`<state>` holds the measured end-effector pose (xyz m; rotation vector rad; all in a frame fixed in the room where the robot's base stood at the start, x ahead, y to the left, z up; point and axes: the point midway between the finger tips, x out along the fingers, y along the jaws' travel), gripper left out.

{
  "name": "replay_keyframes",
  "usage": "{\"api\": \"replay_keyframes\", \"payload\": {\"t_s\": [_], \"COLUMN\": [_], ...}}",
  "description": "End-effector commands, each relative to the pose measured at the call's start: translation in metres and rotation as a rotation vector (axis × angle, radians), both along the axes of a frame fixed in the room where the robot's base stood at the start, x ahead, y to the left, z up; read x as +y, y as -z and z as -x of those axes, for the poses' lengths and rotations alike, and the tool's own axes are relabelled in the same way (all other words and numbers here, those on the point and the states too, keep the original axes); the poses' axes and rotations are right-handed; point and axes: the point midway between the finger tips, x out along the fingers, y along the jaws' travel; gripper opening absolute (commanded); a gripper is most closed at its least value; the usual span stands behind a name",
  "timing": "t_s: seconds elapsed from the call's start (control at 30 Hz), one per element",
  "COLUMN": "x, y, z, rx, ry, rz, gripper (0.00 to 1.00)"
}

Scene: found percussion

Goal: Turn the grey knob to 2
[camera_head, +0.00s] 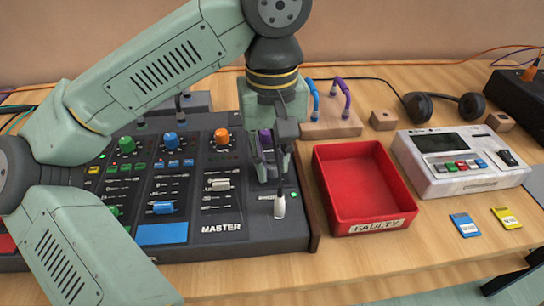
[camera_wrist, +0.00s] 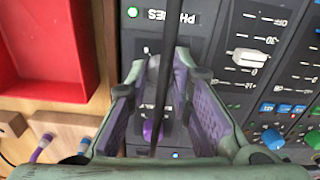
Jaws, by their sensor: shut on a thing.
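My gripper (camera_head: 272,172) is over the right end of the mixing desk, beside the purple knob (camera_head: 265,138). A slim dark rod (camera_wrist: 166,75) runs between the fingers in the wrist view, and the fingers are shut on it. A pale, rounded end (camera_head: 280,206) sticks out below the fingertips in the head view, apparently part of the same thing. The purple knob shows between the fingers in the wrist view (camera_wrist: 151,130), behind the rod.
The mixing desk (camera_head: 232,239) bears green (camera_head: 126,145), blue (camera_head: 170,140) and orange (camera_head: 222,136) knobs, and a white fader (camera_head: 220,184). A red tray marked FAULTY (camera_head: 378,224) stands close on the right. A white device (camera_head: 462,181) and headphones (camera_head: 445,105) lie beyond it.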

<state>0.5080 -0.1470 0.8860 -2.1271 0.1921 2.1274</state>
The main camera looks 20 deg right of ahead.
Motion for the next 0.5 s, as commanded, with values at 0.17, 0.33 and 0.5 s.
{"api": "replay_keyframes", "payload": {"t_s": [0.17,0.33,0.5], "x": [0.0006,0.0007,0.0007], "y": [0.0001,0.0001,0.0001], "z": [0.0003,0.0003,0.0002], "rx": [0.001,0.001,0.001], "ry": [0.065,0.094,0.103], "rz": [-0.002,-0.002,-0.002], "gripper": [0.0,0.0,0.0]}}
